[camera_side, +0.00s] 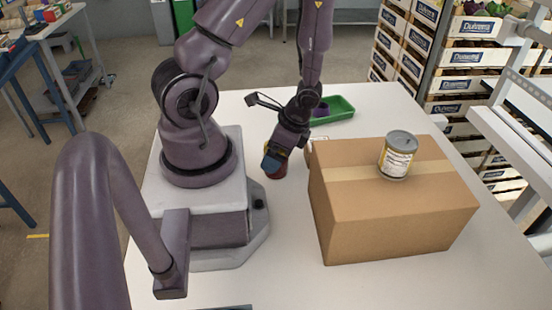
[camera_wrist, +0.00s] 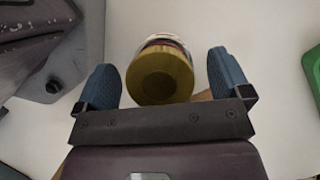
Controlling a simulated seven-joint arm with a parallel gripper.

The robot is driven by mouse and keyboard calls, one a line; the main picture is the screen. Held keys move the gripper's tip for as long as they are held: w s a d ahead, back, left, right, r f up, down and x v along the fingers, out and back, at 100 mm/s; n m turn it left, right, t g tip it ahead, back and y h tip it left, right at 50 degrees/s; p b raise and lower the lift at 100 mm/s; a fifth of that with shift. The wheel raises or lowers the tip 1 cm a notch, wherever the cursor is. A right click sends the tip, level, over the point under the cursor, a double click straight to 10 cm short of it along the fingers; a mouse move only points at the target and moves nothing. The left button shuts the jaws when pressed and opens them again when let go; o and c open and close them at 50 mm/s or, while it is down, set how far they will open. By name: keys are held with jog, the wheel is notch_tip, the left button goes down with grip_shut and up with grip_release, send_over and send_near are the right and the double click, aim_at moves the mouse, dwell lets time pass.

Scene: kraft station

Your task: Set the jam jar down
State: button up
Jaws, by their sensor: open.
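The jam jar (camera_wrist: 160,78) stands between the two blue fingers of my gripper (camera_wrist: 163,80) in the wrist view, its yellowish lid facing the camera. Gaps show between the jar and both fingers, so the gripper is open around it. In the side view the jar (camera_side: 276,172) shows as a small reddish shape at the white table (camera_side: 290,240), just under my gripper (camera_side: 272,162). The jar appears to rest on the table, left of the cardboard box. Most of it is hidden by the gripper there.
A cardboard box (camera_side: 340,217) stands close on the right, with a grey-lidded can (camera_side: 397,158) on top. A green tray (camera_side: 341,106) holding a purple thing lies behind my gripper; its edge shows at the wrist view's right (camera_wrist: 313,70). The table in front is clear.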

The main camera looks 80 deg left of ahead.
jog(key=shift+f, duration=0.15)
jog(key=c, duration=1.3)
